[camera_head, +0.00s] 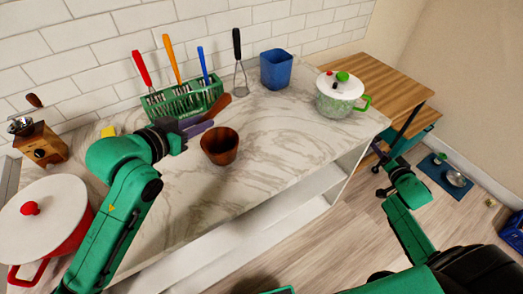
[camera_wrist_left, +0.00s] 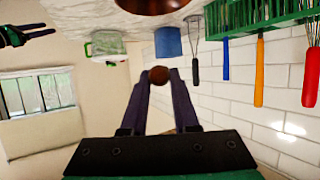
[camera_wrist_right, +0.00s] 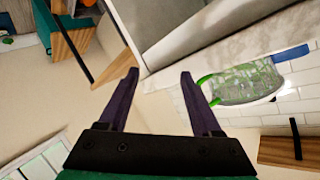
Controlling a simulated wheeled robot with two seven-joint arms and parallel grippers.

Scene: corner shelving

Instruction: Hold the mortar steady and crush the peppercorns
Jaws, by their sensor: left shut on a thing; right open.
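The dark wooden mortar (camera_head: 219,147) stands upright on the marble counter. Its rim also shows at the top of the left wrist view (camera_wrist_left: 150,5). No peppercorns can be made out. My left gripper (camera_head: 208,125) is just behind and left of the mortar. It is shut on a brown wooden pestle (camera_head: 215,108), held roughly along the fingers; a round brown end of the pestle (camera_wrist_left: 159,76) shows between the fingertips in the left wrist view. My right gripper (camera_wrist_right: 158,75) is open and empty, off the counter's right end, away from the mortar.
A green utensil rack (camera_head: 185,101) stands behind the left gripper. A blue cup (camera_head: 276,69) and a lidded green-and-white pot (camera_head: 340,105) stand further right. A red pot with a white lid (camera_head: 75,235) and a grinder (camera_head: 40,145) are left. Counter right of the mortar is clear.

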